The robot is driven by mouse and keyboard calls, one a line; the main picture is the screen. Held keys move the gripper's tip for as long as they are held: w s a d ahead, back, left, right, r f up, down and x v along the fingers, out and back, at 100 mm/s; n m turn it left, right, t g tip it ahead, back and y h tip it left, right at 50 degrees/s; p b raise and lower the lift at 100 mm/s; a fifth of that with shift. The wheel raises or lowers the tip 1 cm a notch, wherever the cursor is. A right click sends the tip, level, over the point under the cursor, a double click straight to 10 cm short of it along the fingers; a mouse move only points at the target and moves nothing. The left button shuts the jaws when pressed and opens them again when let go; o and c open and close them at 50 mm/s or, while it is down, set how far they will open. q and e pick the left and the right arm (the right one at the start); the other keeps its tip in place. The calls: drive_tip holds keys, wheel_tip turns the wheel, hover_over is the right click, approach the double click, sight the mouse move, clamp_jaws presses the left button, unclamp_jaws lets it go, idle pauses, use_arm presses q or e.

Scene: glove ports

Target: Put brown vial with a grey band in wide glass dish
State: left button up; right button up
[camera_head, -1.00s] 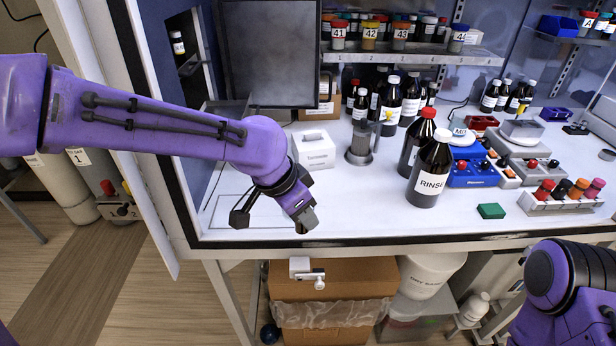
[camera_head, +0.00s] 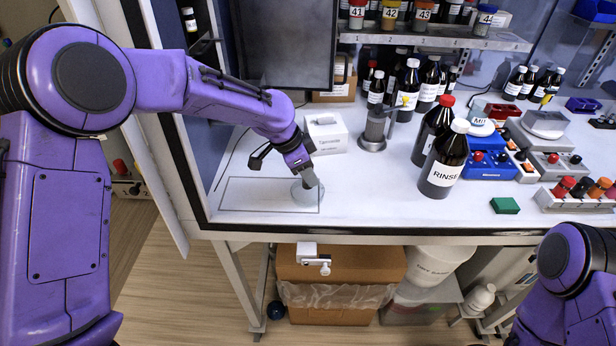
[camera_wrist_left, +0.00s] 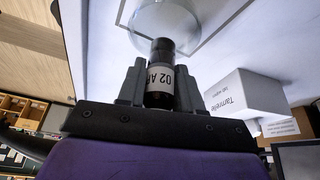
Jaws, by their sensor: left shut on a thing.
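My left gripper (camera_head: 309,181) is shut on the brown vial (camera_wrist_left: 161,52), which shows dark with a pale label band in the left wrist view. In the head view the gripper hides the vial. The wide glass dish (camera_head: 299,195) is clear and round, and sits on the white worktop at the right end of a drawn rectangle. The gripper is over it. The dish also shows in the left wrist view (camera_wrist_left: 126,14), with the vial's far end overlapping it. I cannot tell whether the vial touches it. My right arm shows at the lower right, its gripper out of view.
A white labelled box (camera_head: 326,133) stands just behind the dish, with a grey metal device (camera_head: 374,132) to its right. A large RINSE bottle (camera_head: 443,163) and a green block (camera_head: 505,205) stand farther right. The drawn rectangle's left part (camera_head: 255,195) is bare.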

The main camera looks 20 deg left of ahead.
use_arm(q)
wheel_tip(320, 180, down, 2)
drive_tip(key=shift+s+f+p, duration=0.1)
drive_tip(key=shift+f+p, duration=0.15)
drive_tip(key=shift+p, duration=0.45)
drive_tip(key=shift+w+f, duration=0.2)
drive_tip(key=shift+f, duration=0.15)
drive_tip(key=shift+s+f, duration=0.1)
drive_tip(key=o, duration=1)
drive_tip(key=b+v, duration=0.2)
drive_tip(key=v, duration=1)
